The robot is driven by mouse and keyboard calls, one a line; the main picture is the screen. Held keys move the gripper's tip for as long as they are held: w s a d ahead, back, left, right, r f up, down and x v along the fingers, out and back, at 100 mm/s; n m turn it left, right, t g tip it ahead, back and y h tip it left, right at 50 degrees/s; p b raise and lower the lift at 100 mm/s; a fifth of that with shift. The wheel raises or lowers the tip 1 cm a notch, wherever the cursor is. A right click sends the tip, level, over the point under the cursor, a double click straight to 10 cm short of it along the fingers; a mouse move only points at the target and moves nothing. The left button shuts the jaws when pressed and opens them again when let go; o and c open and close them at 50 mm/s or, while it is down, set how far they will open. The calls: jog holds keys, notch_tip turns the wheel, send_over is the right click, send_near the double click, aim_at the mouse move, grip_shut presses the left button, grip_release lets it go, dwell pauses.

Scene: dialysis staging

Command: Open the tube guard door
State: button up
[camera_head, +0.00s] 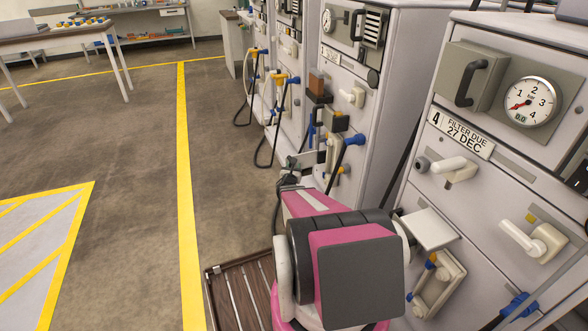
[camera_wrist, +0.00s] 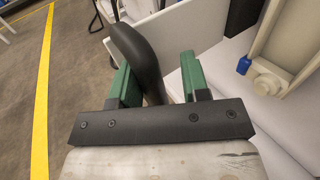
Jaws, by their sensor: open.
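My gripper (camera_wrist: 158,70) shows in the wrist view, its two green fingers apart. A thick, dark curved handle (camera_wrist: 140,55) passes between them, nearer the left finger; I cannot tell whether they touch. A white panel (camera_wrist: 190,28) lies behind the handle and appears to be the tube guard door. In the head view a white plate (camera_head: 428,228) juts from the front of machine 4, beside my arm, and may be the same part. My arm hides the gripper and the handle there, so I cannot tell how far the door stands open.
Machine 4 (camera_head: 475,195) has a gauge (camera_head: 527,103) and white levers. A pale frame with a blue cap (camera_head: 435,285) sits below the plate, close to my arm. More machines with hoses line the back. The floor (camera_head: 130,150) left of the yellow line is mostly clear.

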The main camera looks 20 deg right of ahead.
jog(key=shift+s+a+r, duration=0.2)
jog(key=shift+r, duration=0.35)
jog(key=v, duration=1)
jog(key=shift+s+f, duration=0.2)
jog(key=shift+f, duration=0.35)
jog(key=shift+a, duration=0.1)
